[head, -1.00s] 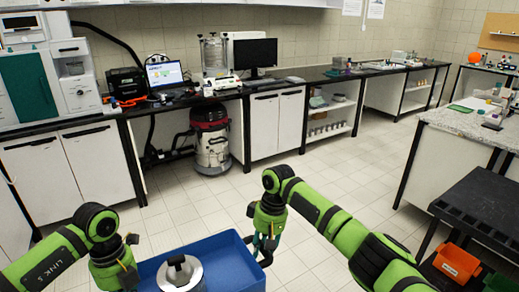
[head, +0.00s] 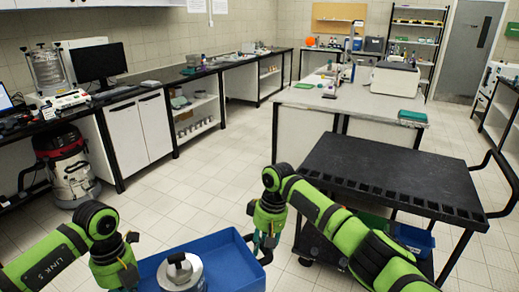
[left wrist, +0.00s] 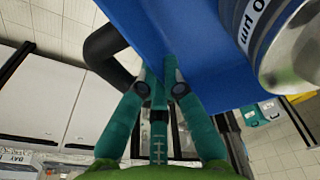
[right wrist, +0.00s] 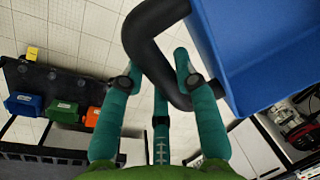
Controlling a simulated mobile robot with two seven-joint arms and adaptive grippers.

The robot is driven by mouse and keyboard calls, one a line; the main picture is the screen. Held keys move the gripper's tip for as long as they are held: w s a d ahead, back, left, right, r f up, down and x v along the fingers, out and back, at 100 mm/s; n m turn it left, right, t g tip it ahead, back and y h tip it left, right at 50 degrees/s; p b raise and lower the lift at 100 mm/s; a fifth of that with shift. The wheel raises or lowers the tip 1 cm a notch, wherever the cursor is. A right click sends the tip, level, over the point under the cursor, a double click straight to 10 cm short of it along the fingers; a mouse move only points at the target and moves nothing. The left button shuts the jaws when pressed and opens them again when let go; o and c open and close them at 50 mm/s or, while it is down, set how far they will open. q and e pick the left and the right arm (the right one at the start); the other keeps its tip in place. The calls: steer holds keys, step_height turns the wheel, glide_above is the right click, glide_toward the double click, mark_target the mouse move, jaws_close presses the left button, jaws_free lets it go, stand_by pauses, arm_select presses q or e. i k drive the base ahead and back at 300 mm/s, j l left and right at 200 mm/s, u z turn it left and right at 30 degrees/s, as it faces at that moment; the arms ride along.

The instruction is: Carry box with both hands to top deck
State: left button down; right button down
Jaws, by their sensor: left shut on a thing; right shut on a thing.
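A blue box (head: 235,262) is held in front of me, low in the head view. A metal sieve stack with a lid (head: 181,272) stands in it. My left gripper (head: 127,276) is at the box's left side; in the left wrist view its fingers (left wrist: 160,88) close at the black handle by the blue wall. My right gripper (head: 265,245) is at the right side; in the right wrist view its fingers (right wrist: 158,85) are shut around the other black handle (right wrist: 148,45). The cart's black top deck (head: 385,170) is ahead to the right, apart from the box.
Blue and green bins (head: 413,238) sit low on the cart. A push handle (head: 500,185) stands out at its right. A grey-topped bench (head: 330,100) is behind the cart. A red-topped vacuum (head: 66,165) is at the left. The tiled floor (head: 190,190) between is clear.

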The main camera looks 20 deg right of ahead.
mark_target(382, 170)
steer(key=z, duration=1)
steer(key=i+z, duration=0.25)
steer(key=i+l+z, duration=0.1)
steer(key=z, duration=0.2)
steer(key=i+j, duration=0.1)
steer(key=i, duration=2.55)
